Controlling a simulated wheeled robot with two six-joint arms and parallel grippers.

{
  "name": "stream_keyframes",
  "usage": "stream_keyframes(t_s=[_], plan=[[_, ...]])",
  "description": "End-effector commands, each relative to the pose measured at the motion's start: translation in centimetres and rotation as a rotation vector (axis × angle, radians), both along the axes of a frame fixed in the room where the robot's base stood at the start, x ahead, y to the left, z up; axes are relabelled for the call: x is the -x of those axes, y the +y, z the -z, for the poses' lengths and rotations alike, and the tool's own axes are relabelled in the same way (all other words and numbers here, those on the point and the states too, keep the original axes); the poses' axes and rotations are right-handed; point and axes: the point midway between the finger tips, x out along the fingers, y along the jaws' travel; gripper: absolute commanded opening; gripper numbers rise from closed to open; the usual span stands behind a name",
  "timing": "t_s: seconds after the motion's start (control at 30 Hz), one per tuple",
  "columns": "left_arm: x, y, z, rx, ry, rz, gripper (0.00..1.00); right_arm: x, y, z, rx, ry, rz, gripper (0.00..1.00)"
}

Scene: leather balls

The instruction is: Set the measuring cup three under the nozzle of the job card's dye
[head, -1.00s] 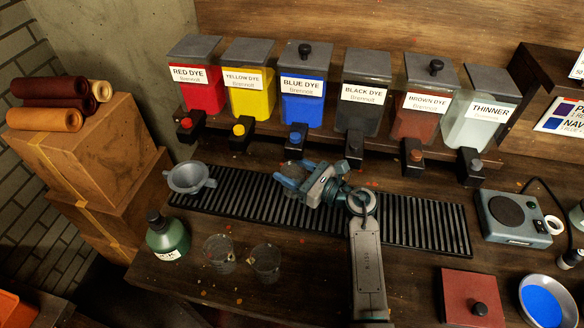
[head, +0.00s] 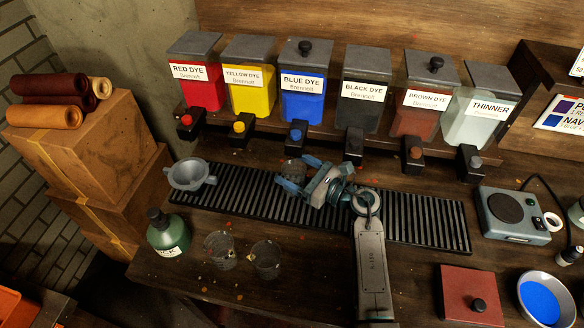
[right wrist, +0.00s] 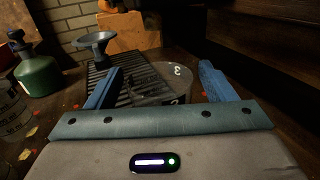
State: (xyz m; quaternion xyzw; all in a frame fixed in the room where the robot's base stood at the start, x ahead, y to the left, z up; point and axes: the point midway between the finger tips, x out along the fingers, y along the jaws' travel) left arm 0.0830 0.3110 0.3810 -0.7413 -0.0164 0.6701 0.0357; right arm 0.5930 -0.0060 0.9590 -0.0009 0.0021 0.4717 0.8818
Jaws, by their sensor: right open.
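Measuring cup three (head: 292,171) is a clear cup standing on the black slatted grate (head: 428,224), below the blue dye's nozzle (head: 296,138) in the head view. Its "3" shows in the right wrist view (right wrist: 168,78). My right gripper (head: 300,174) is open, its blue fingers spread on either side of the cup; from these views I cannot tell whether they touch it. The job card (head: 568,115) at the far right is partly cut off; its visible text includes "NAV". My left gripper is not in view.
Two other clear cups (head: 221,250) (head: 266,259) stand in front of the grate. A funnel (head: 190,175), green bottle (head: 168,235), stirrer plate (head: 514,214), red lidded block (head: 471,295) and blue-filled dish (head: 542,300) are around. Several dye tanks line the back.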

Motion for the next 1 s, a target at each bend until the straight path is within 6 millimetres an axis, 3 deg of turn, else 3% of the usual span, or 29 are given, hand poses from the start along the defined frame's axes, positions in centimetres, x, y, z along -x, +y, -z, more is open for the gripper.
stream_keyframes(t_s=[0.3, 0.5, 1.0], plan=[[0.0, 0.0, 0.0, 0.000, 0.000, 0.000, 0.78, 3.9, -5.8, 0.2, 0.005, 0.001, 0.000, 0.77], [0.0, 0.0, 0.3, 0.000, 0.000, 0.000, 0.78, 5.5, -8.2, 0.1, 0.002, 0.000, 0.000, 0.77], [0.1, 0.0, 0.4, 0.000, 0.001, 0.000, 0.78, 6.0, -9.0, -0.1, -0.001, 0.000, -0.001, 0.77]])
